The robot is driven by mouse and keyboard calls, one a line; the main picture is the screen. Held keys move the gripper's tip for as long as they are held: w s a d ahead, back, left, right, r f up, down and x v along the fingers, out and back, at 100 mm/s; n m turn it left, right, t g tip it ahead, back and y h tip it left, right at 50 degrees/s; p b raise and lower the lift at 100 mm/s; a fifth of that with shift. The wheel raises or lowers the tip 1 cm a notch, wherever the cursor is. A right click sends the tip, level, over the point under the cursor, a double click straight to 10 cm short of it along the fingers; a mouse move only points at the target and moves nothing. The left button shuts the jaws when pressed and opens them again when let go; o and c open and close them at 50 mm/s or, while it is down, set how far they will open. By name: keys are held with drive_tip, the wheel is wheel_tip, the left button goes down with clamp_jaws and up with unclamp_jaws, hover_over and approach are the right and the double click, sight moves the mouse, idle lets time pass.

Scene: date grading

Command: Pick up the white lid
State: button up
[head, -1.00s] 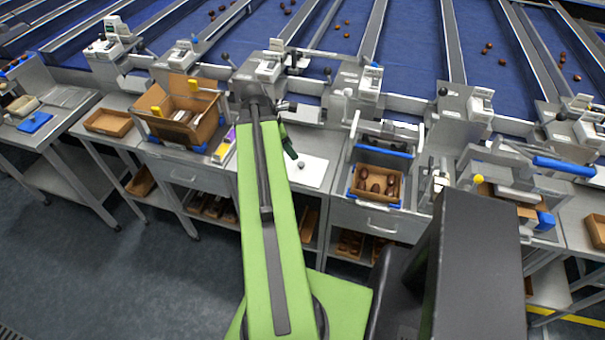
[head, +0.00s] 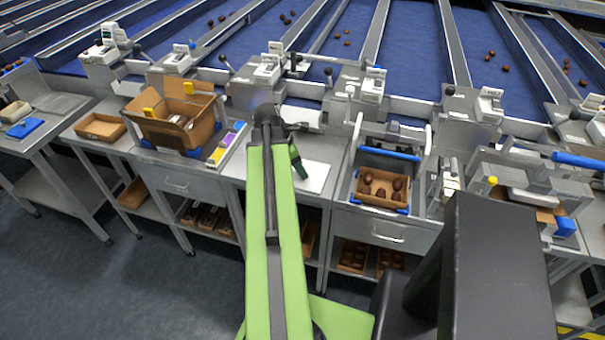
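I cannot make out a white lid for certain. A flat white plate (head: 314,178) lies on the bench just right of my green arm, partly hidden by it. My arm reaches forward over the bench, its dark far end near the white-grey machine units at the back. My gripper's fingers cannot be made out; the arm hides that spot. A dark green piece shows beside the arm, over the plate's left edge; I cannot tell what it is.
An open cardboard box (head: 152,128) stands left of the arm, beside small coloured blocks (head: 229,140). A carton of dates (head: 361,190) sits to the right under a blue-handled frame. Machine units and blue conveyor lanes (head: 410,45) line the back. Dark floor lies in front.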

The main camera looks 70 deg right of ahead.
clamp_jaws()
drive_tip(key=shift+r, duration=0.1)
